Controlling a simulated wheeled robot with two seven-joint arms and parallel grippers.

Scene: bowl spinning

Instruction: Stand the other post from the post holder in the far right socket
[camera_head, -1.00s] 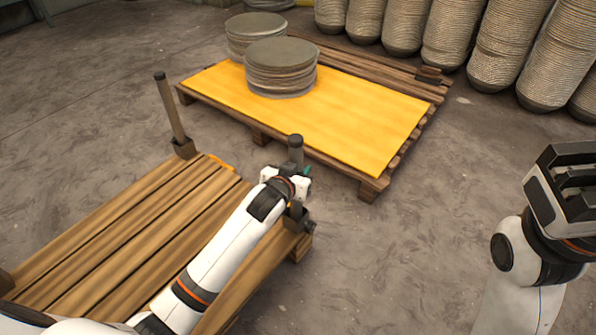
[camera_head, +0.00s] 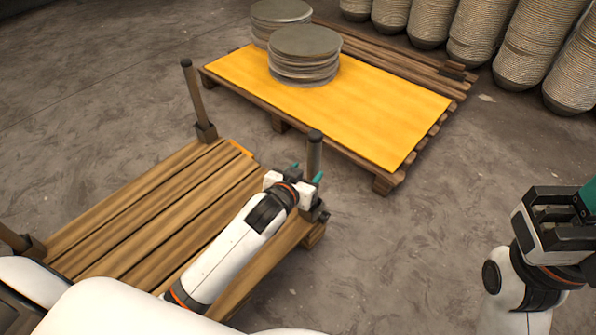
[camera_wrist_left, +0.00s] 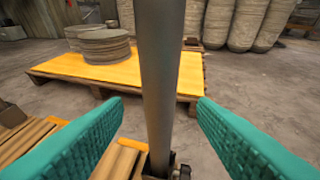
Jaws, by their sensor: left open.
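A dark grey post (camera_head: 314,152) stands upright in the far right socket (camera_head: 318,213) of the near wooden pallet (camera_head: 150,215). My left gripper (camera_head: 307,172) is open close to this post, on its near left side. In the left wrist view the post (camera_wrist_left: 160,70) rises between the spread teal fingers of my left gripper (camera_wrist_left: 160,118), with a gap on both sides. My right gripper (camera_head: 555,220) is at the right edge, away from the pallet; its jaw opening is unclear. The post holder is not in view.
Another post (camera_head: 194,95) stands in the far left socket (camera_head: 206,132); a third post (camera_head: 12,238) shows at the left edge. A pallet with a yellow sheet (camera_head: 350,105) and stacked grey discs (camera_head: 304,55) lies beyond.

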